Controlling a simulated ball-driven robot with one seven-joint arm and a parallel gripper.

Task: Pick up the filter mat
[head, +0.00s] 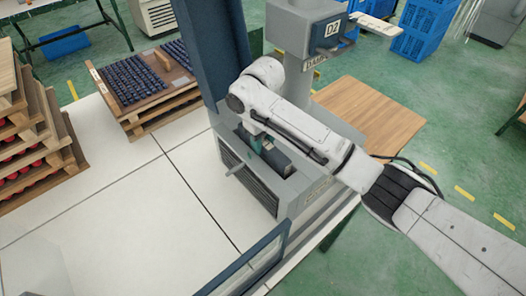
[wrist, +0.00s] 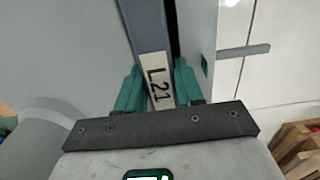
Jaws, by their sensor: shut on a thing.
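My gripper (head: 262,146) reaches down into the top of a grey housing with a louvred front (head: 255,182), just right of the white table top. In the wrist view its teal fingers (wrist: 157,76) are shut on a narrow grey piece with a white label reading L21. This piece looks like the edge of the filter mat (wrist: 157,95); its lower part is hidden. In the head view my arm and the housing cover most of it, so I cannot tell how far it sits inside.
A wooden table (head: 370,115) is at right. Stacked wooden trays (head: 140,90) stand at the back left.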

